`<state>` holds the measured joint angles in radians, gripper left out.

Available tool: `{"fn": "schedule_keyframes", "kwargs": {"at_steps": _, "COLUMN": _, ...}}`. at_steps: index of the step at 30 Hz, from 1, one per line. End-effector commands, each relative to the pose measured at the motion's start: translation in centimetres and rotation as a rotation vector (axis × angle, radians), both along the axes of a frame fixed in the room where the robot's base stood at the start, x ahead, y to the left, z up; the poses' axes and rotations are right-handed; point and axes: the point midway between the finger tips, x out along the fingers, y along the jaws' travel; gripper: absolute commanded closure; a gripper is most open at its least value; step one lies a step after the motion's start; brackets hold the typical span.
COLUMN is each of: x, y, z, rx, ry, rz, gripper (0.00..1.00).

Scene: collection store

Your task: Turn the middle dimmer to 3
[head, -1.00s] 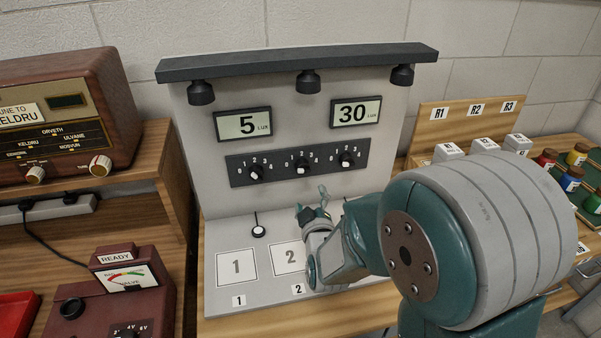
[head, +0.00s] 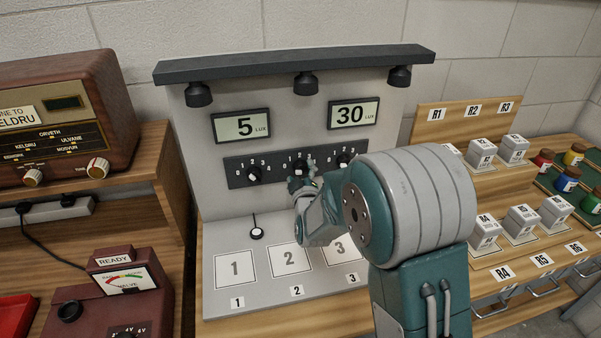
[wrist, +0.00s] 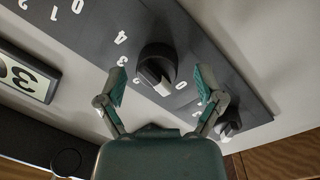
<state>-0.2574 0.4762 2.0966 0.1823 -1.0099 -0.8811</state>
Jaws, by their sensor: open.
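The middle dimmer (head: 299,171) is a black round knob with a pale pointer on the dark numbered strip (head: 239,174). My gripper (head: 303,185) is just in front of it and partly covers it in the head view. In the wrist view the middle dimmer (wrist: 157,68) lies between and a little beyond the fingertips of my open gripper (wrist: 161,84), with a gap on each side. Its pale pointer faces toward the gripper's palm; I cannot tell which number it points at. The left dimmer (head: 254,174) and right dimmer (head: 344,160) flank it.
Above the strip, the displays read 5 (head: 240,126) and 30 (head: 353,113). Lamps hang from the dark top bar (head: 270,66). A small lever (head: 256,232) stands on the base behind numbered squares. A radio (head: 65,120) is at left, a rack of grey blocks (head: 480,150) at right.

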Motion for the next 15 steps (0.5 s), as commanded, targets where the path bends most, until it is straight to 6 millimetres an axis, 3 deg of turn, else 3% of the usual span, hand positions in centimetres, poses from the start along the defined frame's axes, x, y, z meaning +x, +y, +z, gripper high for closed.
{"fn": "schedule_keyframes", "kwargs": {"at_steps": 5, "x": 0.02, "y": 0.00, "z": 0.01, "rx": 0.000, "ry": 0.000, "rz": 0.000, "gripper": 0.14}}
{"fn": "schedule_keyframes", "kwargs": {"at_steps": 6, "x": 0.01, "y": -0.01, "z": 0.01, "rx": 0.000, "ry": 0.000, "rz": 0.000, "gripper": 0.18}}
{"fn": "schedule_keyframes", "kwargs": {"at_steps": 11, "x": 0.01, "y": 0.00, "z": 0.00, "rx": 0.000, "ry": 0.000, "rz": 0.000, "gripper": 0.90}}
{"fn": "schedule_keyframes", "kwargs": {"at_steps": 12, "x": 0.03, "y": 0.03, "z": -0.03, "rx": 0.000, "ry": 0.001, "rz": 0.001, "gripper": 0.96}}
{"fn": "schedule_keyframes", "kwargs": {"at_steps": 15, "x": 0.03, "y": 0.06, "z": -0.07, "rx": 0.000, "ry": 0.001, "rz": 0.001, "gripper": 0.96}}
